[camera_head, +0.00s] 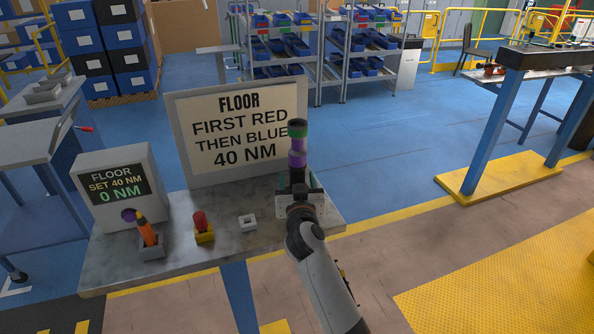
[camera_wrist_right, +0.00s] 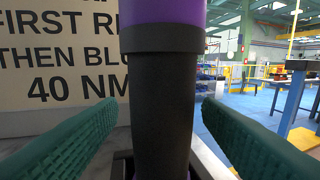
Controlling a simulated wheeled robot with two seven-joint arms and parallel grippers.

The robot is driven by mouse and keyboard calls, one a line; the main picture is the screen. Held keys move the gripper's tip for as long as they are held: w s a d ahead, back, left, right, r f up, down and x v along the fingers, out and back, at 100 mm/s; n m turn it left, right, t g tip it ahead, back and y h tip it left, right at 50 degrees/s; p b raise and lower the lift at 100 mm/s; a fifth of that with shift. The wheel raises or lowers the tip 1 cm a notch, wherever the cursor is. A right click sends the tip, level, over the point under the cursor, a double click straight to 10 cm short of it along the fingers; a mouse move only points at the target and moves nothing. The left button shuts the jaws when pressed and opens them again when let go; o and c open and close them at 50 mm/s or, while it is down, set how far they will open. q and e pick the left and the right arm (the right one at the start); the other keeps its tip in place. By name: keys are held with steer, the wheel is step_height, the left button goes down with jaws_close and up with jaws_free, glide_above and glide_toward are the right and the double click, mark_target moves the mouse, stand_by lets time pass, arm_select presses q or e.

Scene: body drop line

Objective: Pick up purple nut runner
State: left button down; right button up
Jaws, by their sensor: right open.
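The purple nut runner (camera_head: 297,157) stands upright near the right end of the grey table, with a dark top, a green band and a purple body. My right gripper (camera_head: 298,186) is at its lower part, its arm coming in from the front. In the right wrist view, the nut runner's dark grip (camera_wrist_right: 162,110) rises between the two green fingers of the right gripper (camera_wrist_right: 160,118). The fingers are open, with a visible gap on each side. The nut runner's foot is hidden in the head view. My left gripper is not in view.
The grey table (camera_head: 185,262) also holds an orange tool (camera_head: 148,232) in a grey holder, a red piece (camera_head: 200,221) in a yellow holder, and an empty white holder (camera_head: 248,222). A torque display box (camera_head: 95,205) stands left; a large sign (camera_head: 236,125) stands behind.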

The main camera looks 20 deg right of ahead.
mark_target(297, 173)
steer(key=shift+x, duration=1.5)
steer(key=shift+s, duration=0.1)
steer(key=c, duration=1.2)
steer(key=shift+r, duration=0.2)
jaws_close()
